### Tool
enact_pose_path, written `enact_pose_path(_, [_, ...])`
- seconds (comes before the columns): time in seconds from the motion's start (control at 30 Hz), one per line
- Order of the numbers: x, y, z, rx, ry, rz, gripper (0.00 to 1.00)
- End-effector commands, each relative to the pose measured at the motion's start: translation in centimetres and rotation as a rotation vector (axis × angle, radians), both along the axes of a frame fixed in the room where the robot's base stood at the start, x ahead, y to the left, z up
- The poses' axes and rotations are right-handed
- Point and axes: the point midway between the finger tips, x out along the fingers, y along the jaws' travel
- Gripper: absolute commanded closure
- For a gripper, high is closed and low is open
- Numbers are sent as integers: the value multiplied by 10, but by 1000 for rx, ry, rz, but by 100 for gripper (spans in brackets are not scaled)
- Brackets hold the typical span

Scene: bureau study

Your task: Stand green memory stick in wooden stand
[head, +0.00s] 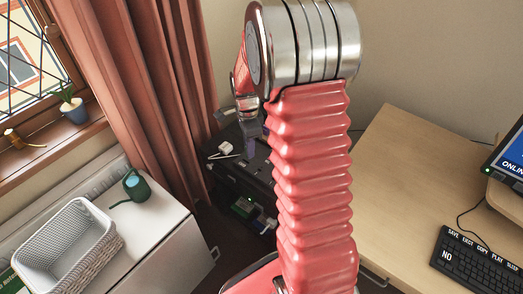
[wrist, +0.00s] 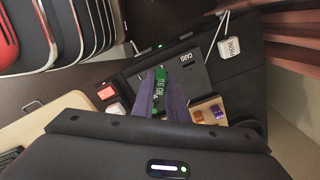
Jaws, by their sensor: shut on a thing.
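The green memory stick (wrist: 160,88), with pale "16 GB" lettering, is between the two purple fingers of my gripper (wrist: 160,84) in the wrist view. My gripper is shut on it, over a black machine (wrist: 192,68) marked "CARD". The wooden stand (wrist: 222,104) lies just right of the fingers in the wrist view, holding an orange and a purple stick. Its left part is hidden by a finger. In the head view my gripper (head: 251,137) points down over the black machine (head: 236,172); the held stick and the stand cannot be made out there.
A red lit square (wrist: 105,92) is left of the fingers. In the head view a white cabinet (head: 165,232) with a basket (head: 68,250) and watering can (head: 134,186) is left; a wooden desk (head: 410,165) is right.

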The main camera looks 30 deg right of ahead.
Motion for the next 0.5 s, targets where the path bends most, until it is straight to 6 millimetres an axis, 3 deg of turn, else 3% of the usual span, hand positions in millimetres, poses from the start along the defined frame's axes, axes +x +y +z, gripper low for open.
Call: enact_pose_path(0.5, [37,69,25,0,-1,844,100])
